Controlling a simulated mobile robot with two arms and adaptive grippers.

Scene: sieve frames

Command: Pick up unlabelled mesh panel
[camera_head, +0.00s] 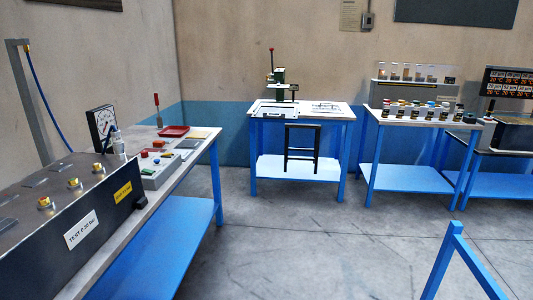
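No panel can be picked out for sure as the unlabelled mesh panel. A thin wire-like frame (326,107) lies flat on the right half of the white table (345,112) at the back. It is too small to tell whether it has mesh or a label. Small flat plates, one grey (188,144) and one tan (199,135), lie on the left bench (208,145); their surface is unclear. Neither of my grippers is in view.
A green press (279,84) stands on the back table, with a black stool (303,150) before it. A dark test box (75,215) fills the left foreground. Another table (398,121) holds several small jars. A blue frame (455,250) stands front right. The middle floor is clear.

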